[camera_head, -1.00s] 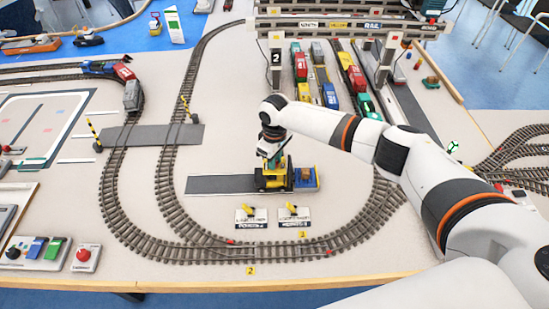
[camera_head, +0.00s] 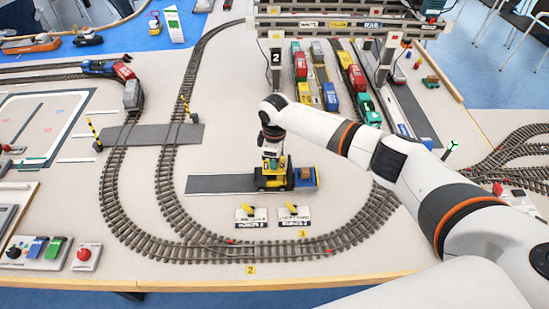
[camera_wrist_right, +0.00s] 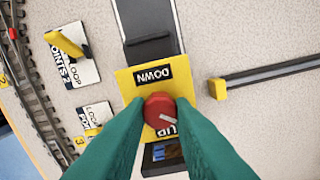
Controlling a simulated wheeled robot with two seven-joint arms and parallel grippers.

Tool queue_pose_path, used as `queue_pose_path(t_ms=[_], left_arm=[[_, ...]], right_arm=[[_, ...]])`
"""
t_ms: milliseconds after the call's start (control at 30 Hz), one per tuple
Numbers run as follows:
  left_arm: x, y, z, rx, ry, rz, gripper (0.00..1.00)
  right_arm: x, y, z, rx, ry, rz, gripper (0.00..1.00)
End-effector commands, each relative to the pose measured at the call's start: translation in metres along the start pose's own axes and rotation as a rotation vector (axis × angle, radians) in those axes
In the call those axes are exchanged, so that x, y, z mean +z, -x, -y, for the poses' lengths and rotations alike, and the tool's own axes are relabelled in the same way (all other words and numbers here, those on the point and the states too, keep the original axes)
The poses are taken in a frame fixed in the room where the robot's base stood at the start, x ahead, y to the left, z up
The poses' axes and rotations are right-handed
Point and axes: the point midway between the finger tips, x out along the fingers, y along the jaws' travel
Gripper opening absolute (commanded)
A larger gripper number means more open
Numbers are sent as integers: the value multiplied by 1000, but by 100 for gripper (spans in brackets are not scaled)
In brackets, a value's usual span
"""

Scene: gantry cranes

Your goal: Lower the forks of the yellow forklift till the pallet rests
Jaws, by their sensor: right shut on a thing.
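The yellow forklift (camera_head: 270,183) stands at the right end of a dark grey road strip. In the right wrist view its yellow top (camera_wrist_right: 130,84) bears the words DOWN and UP around a red knob (camera_wrist_right: 159,104) with a pale mark. My right gripper (camera_wrist_right: 160,113) has its green fingers shut on this knob, one on each side. A small brown load (camera_head: 305,173) and a blue part show just right of the forklift. Fork height and whether the pallet touches anything cannot be told. My left gripper is not in view.
Two points levers (camera_head: 251,211) stand in front of the forklift, inside the curved tracks (camera_head: 185,222). The dark road strip (camera_head: 215,184) is clear to the left. Wagons (camera_head: 330,95) and a gantry (camera_head: 345,25) stand behind. A dark bar with a yellow end (camera_wrist_right: 218,88) lies beside the forklift.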

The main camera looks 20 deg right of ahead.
Motion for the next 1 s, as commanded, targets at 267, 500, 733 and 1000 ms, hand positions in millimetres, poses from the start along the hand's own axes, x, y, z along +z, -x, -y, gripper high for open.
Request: queue_pose_path(t_ms=[267,500,733,1000], left_arm=[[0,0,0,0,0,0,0],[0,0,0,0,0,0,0],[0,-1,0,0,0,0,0],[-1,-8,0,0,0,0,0]], right_arm=[[0,0,0,0,-1,1,33],[0,0,0,0,-1,1,44],[1,9,0,-1,-1,1,44],[1,62,1,-3,-1,4,44]])
